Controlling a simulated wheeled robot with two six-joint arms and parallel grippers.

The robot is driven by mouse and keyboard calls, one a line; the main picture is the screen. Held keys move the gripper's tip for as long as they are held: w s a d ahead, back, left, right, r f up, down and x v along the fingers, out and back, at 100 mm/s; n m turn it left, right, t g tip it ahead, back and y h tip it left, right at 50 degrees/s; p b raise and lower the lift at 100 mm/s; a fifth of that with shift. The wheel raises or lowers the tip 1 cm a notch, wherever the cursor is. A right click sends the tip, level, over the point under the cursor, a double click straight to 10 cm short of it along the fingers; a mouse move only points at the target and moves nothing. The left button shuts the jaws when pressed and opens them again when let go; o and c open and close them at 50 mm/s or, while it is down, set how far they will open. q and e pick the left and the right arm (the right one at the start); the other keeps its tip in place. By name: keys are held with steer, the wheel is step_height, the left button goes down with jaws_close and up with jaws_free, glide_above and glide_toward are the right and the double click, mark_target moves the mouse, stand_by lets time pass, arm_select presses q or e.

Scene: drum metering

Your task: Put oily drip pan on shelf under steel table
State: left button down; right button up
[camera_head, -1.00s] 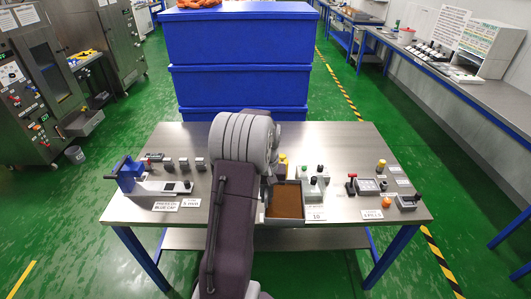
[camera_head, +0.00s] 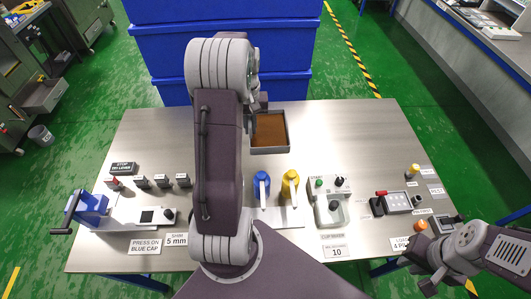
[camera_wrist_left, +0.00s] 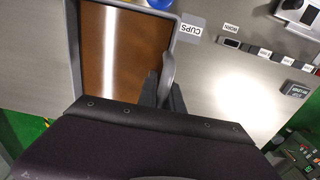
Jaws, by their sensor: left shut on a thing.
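The oily drip pan (camera_head: 271,149) is a grey, square-sided tray with a brown oily inside. It is at the far middle of the steel table (camera_head: 350,135); I cannot tell whether it touches the top. My left gripper (camera_head: 257,106) is at the pan's left side, partly hidden by my arm. In the left wrist view the pan (camera_wrist_left: 125,45) shows large, and the left gripper (camera_wrist_left: 164,95) is shut on its grey rim. My right gripper (camera_head: 447,287) is low at the right, by the table's front right corner. Its fingers are unclear. The under-table shelf is hidden.
Large blue bins (camera_head: 285,50) stand behind the table. The table's back right is bare.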

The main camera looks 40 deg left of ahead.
arm_select(q)
steer(key=shift+s+d+f, duration=0.25)
steer(key=shift+f, duration=0.25)
steer(key=shift+s+d+f, duration=0.2)
steer(key=shift+f, duration=0.25)
steer(key=f, duration=1.1)
steer(key=shift+w+a+f+p, duration=0.1)
steer(key=shift+w+a+p, duration=0.1)
steer(key=shift+p, duration=0.2)
steer(key=shift+w+a+f, duration=0.1)
steer(key=shift+f, duration=0.15)
step_height(320, 180, down, 4)
steer(key=shift+r, duration=0.2)
steer(key=shift+f, duration=0.35)
arm_select(e)
steer(key=shift+s+d+r, duration=0.15)
steer(key=shift+r, duration=0.5)
